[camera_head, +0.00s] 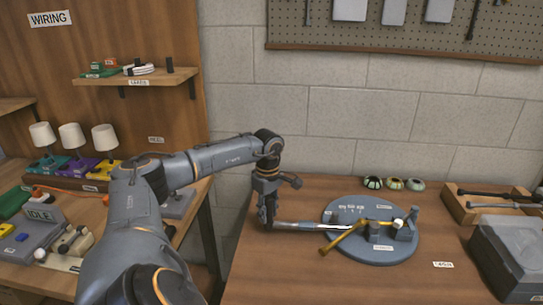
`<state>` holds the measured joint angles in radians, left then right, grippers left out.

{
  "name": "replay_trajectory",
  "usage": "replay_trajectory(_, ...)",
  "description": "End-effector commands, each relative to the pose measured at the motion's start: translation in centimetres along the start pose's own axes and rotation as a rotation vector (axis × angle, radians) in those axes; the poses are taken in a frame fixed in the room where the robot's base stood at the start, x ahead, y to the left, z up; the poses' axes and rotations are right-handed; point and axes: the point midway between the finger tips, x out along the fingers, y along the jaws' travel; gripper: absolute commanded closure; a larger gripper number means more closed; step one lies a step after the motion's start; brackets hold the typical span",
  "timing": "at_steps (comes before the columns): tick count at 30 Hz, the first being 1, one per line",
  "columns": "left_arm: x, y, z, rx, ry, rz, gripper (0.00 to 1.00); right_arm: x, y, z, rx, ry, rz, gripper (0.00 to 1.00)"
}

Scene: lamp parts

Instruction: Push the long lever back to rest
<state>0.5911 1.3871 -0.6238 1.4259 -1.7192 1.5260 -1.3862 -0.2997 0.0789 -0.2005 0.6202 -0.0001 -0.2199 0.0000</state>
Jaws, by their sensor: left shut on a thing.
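A round blue-grey base (345,252) lies on the right wooden table, with small fittings and labels on it. A long silver bar (300,226) reaches left from the base past its rim. A yellow bar (343,237) crosses the base diagonally, its lower end near the front left rim. My left gripper (267,222) points down at the left end of the silver bar, well left of the base, and is shut on that bar. The fingertips are small and dark, so the exact grip is hard to see. My right gripper is not in view.
Several small round pieces (394,183) sit behind the base. A wooden tray (470,210) with dark and silver rods and a grey box (510,255) stand at the right. The left bench holds lamps (72,137) and coloured parts. The table's front middle is clear.

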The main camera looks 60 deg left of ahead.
Motion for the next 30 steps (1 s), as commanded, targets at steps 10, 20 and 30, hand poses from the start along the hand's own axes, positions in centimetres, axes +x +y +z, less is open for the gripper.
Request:
replay_trajectory(10, 0.0, 0.1, 0.1, -0.003, -0.003, 0.004, 1.00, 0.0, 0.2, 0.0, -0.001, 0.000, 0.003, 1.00)
replay_trajectory(20, 0.0, 0.1, 0.1, -0.002, -0.002, 0.002, 0.47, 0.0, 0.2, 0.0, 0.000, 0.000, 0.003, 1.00)
replay_trajectory(30, -2.6, 0.2, 0.1, -0.001, -0.003, 0.007, 0.47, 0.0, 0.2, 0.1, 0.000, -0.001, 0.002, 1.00)
